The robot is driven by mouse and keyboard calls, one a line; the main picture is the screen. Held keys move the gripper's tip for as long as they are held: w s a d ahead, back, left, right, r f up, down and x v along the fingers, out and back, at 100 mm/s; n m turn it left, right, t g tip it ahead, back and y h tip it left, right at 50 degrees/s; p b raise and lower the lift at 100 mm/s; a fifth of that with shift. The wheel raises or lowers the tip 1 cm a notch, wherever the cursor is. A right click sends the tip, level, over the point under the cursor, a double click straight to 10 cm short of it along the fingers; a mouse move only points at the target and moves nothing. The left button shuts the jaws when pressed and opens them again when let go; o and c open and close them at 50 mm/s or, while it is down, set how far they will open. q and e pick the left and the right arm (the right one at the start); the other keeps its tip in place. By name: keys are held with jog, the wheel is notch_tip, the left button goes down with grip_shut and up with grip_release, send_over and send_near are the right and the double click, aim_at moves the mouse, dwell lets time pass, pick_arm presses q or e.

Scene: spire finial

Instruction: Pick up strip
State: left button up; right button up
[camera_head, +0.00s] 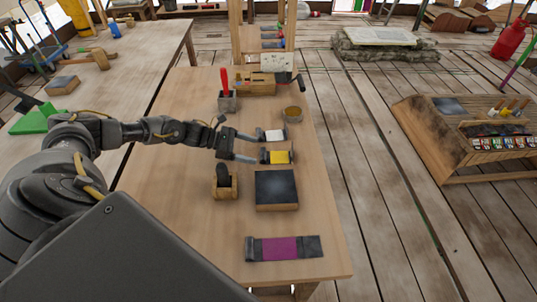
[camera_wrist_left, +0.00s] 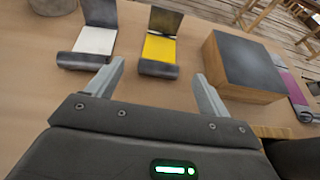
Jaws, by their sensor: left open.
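Three strips lie on the wooden table. A yellow strip (camera_head: 279,157) with dark ends is at the middle right, and it also shows in the left wrist view (camera_wrist_left: 159,49) just ahead of my jaws. A white strip (camera_head: 273,135) lies behind it and shows to the left in the wrist view (camera_wrist_left: 95,40). A magenta strip (camera_head: 283,248) lies flat at the near end and shows at the wrist view's right edge (camera_wrist_left: 291,90). My left gripper (camera_head: 247,147) is open and empty, its fingers pointing toward the white and yellow strips. My right gripper is out of view.
A dark-topped wooden block (camera_head: 276,188) stands close to the yellow strip, with a small wooden holder (camera_head: 224,184) to its left. A round container (camera_head: 293,114) and a grey holder with a red-handled tool (camera_head: 227,102) stand farther back. The table's near left area is clear.

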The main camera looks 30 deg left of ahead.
aim_at(263, 153)
pick_arm(q)
jog(key=shift+w+d+f, duration=0.1)
jog(key=shift+d, duration=0.1)
jog(key=shift+w+d+p, duration=0.1)
jog(key=shift+d+p, duration=0.1)
jog(key=shift+p, duration=0.1)
jog(key=p+x, duration=0.2)
jog(key=x, duration=0.1)
jog(key=shift+w+d+f, duration=0.2)
jog(key=shift+w, duration=0.05)
jog(key=shift+w+d+f, duration=0.25)
jog(key=shift+d, duration=0.1)
jog(key=c, duration=1.5)
jog(key=shift+c, duration=0.2)
